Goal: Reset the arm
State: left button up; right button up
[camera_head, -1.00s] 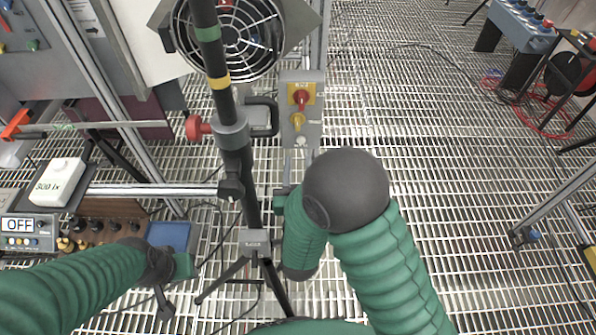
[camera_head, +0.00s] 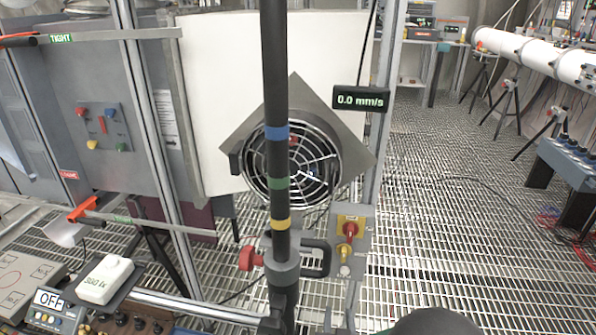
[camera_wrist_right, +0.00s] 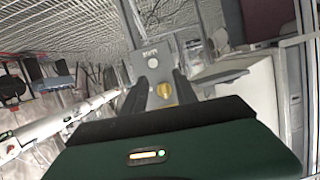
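My right gripper (camera_wrist_right: 160,82) shows in the right wrist view with its two dark fingers apart and nothing seen between them but a view of the grey switch box beyond. A yellow knob (camera_wrist_right: 164,91) on that box lies in the gap; I cannot tell whether the fingers touch it. In the head view, only the dark rounded joint of my right arm (camera_head: 435,323) shows clearly at the bottom edge. My left gripper is outside both current views.
A black pole with coloured bands (camera_head: 277,190) stands before a round fan (camera_head: 300,165). The switch box (camera_head: 346,262) carries red and yellow knobs. A white 300 lx meter (camera_head: 105,280) is at lower left. Open grating floor (camera_head: 450,220) lies at right.

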jog(key=s+d+n+g+y+p, duration=0.1)
jog(key=s+d+g, duration=0.45)
jog(key=s, duration=0.35)
jog(key=s+d+n+g+y+p, duration=0.1)
jog(key=s+d+g, duration=0.3)
jog(key=s+g, duration=0.3)
notch_tip(320, 180, up, 23)
jog(key=p, duration=2.4)
jog(key=shift+s+a+r+t+p, duration=0.15)
jog(key=shift+s+r+t+p, duration=0.05)
jog(key=shift+s+t+p, duration=0.2)
jog(key=shift+o, duration=0.2)
